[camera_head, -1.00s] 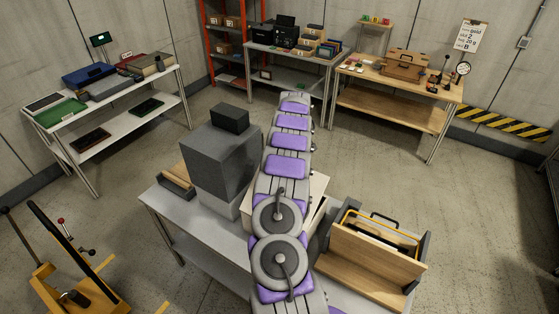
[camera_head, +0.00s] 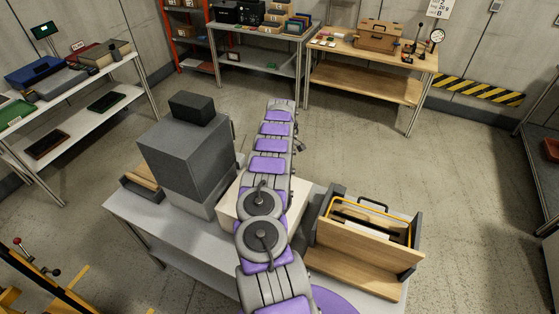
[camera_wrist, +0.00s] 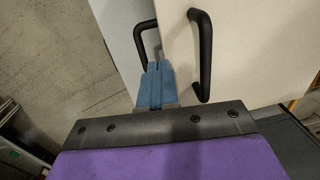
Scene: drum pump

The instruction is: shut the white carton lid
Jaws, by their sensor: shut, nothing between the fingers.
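The white carton (camera_head: 229,204) stands on the grey table, largely hidden behind my arm in the head view. In the wrist view a pale white panel (camera_wrist: 258,55) with a black bar handle (camera_wrist: 205,55) fills the upper right. A second black handle (camera_wrist: 142,42) is just beyond my fingertips, by a narrow grey-white surface (camera_wrist: 122,35). My gripper (camera_wrist: 156,66) has blue fingers pressed together, with nothing held. They look close to the second handle; I cannot tell whether they touch it. The gripper is hidden in the head view, and the lid's angle cannot be made out.
A grey block-shaped machine (camera_head: 187,152) stands left of the carton on the table (camera_head: 145,221). A wooden tool caddy (camera_head: 362,246) with a yellow-edged frame stands to the right. Workbenches line the walls. The concrete floor (camera_head: 350,140) behind the table is open.

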